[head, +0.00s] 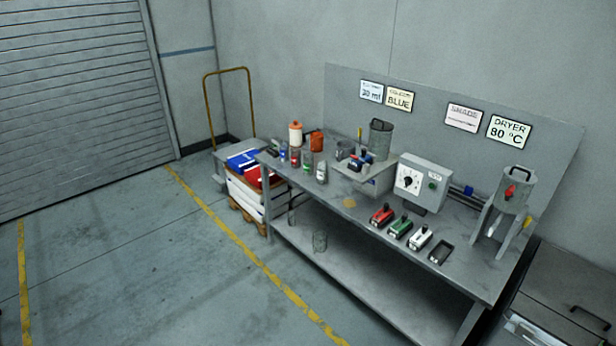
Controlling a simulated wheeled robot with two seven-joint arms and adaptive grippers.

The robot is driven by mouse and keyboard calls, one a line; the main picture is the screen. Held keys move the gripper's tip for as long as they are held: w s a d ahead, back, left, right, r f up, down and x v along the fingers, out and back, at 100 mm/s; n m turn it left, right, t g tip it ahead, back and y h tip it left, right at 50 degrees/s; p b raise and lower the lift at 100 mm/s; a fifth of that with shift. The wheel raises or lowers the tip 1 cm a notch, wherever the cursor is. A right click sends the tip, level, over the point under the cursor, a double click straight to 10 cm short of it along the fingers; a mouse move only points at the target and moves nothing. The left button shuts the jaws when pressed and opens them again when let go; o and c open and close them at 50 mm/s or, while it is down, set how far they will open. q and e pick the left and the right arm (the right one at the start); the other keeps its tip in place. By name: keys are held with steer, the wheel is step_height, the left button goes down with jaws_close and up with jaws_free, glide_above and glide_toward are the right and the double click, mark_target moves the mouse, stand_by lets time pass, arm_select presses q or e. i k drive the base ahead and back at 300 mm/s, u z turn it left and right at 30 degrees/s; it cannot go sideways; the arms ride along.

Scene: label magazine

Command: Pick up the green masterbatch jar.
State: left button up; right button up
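A row of small jars stands at the left end of the grey workbench (345,206). One small jar with green on it (308,161) stands in this row, between a small jar with red (295,157) and a pale grey bottle (321,173). It looks upright, but it is too small to read a label. Another dark greenish item (274,147) lies further left, and its kind is unclear. Neither of my grippers is in view.
An orange-capped white bottle (295,133) and an orange container (316,141) stand behind the jars. Red, green and white handled blocks (400,227) sit near the front edge, by a control box (421,182). A loaded trolley (243,195) stands left of the bench. Floor in front is clear.

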mark_target(308, 165)
steer(key=u, duration=0.75)
steer(key=i, duration=1.95)
steer(key=z, duration=0.9)
steer(key=i, duration=0.8)
steer(key=z, duration=0.85)
